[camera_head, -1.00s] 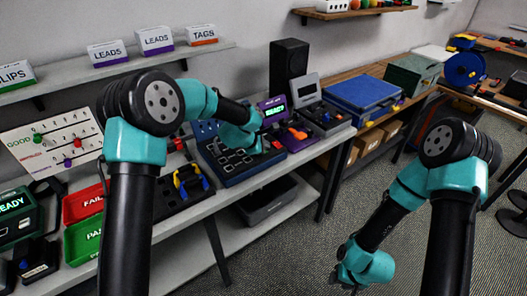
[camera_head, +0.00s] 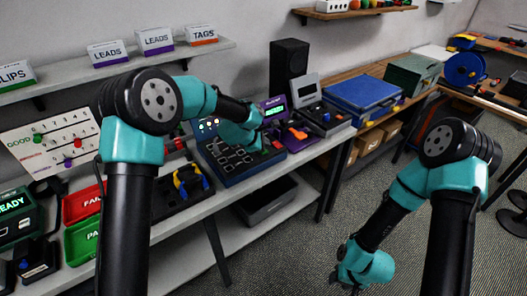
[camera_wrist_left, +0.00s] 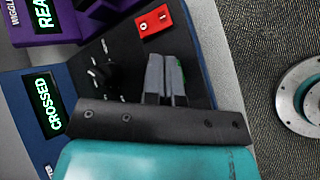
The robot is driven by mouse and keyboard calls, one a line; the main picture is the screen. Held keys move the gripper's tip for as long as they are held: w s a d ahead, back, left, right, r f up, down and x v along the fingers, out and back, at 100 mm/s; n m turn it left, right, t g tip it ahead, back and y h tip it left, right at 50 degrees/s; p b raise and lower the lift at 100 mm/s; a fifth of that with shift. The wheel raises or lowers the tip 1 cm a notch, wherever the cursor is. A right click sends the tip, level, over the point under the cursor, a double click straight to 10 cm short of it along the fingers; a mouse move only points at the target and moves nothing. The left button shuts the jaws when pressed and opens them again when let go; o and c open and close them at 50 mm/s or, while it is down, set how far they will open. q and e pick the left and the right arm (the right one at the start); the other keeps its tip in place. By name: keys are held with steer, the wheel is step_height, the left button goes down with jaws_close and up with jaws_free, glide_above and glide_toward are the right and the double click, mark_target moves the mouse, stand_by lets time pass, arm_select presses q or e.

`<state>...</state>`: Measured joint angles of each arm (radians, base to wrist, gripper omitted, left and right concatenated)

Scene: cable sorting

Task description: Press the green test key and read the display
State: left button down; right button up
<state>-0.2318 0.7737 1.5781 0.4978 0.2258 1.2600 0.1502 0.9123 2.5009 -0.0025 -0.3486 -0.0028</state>
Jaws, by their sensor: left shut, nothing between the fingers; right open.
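The blue test unit (camera_head: 240,170) stands on the bench, with a dark top panel. In the left wrist view its display (camera_wrist_left: 41,104) reads CROSSED in green letters. My left gripper (camera_wrist_left: 166,58) is shut and empty, its fingertips down at the unit's panel. In the head view my left gripper (camera_head: 262,140) is over the unit's right side. My right gripper (camera_head: 346,280) hangs low over the floor, open and away from the bench.
A red switch (camera_wrist_left: 153,21) and a black knob (camera_wrist_left: 103,74) sit near my left fingertips. A purple tester (camera_head: 275,114) with a lit display stands close behind. Red FAIL (camera_head: 82,203) and green bins (camera_head: 82,242) stand left on the bench.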

stand_by(0.3)
arm_select(q)
steer(key=shift+r, duration=2.55)
steer(key=shift+f, duration=0.1)
